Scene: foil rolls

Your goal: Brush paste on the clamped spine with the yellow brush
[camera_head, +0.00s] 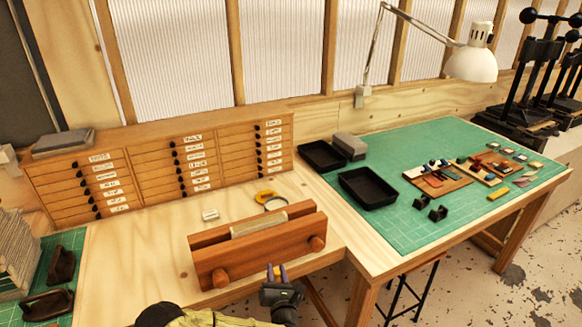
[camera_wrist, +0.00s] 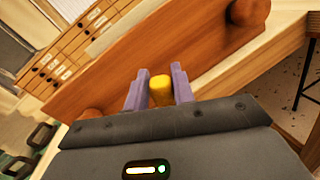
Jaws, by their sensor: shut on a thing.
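My gripper (camera_head: 278,271) is shut on the yellow brush (camera_wrist: 161,91), just in front of the wooden press. Only a short yellow piece shows between the purple fingers in the wrist view; the bristles are hidden. The brown wooden press (camera_head: 222,260) stands on the pale bench with two round knobs on its near face. A pale spine (camera_head: 259,223) sits clamped between its boards, facing up. The press also fills much of the wrist view (camera_wrist: 185,45). I cannot tell which vessel holds paste.
A small white block (camera_head: 210,214) and a yellow round thing (camera_head: 265,196) beside a pale dish (camera_head: 276,204) lie behind the press. A drawer cabinet (camera_head: 160,165) stands at the back. Black trays (camera_head: 368,188) and foil pieces lie on the green mat (camera_head: 405,150) at right.

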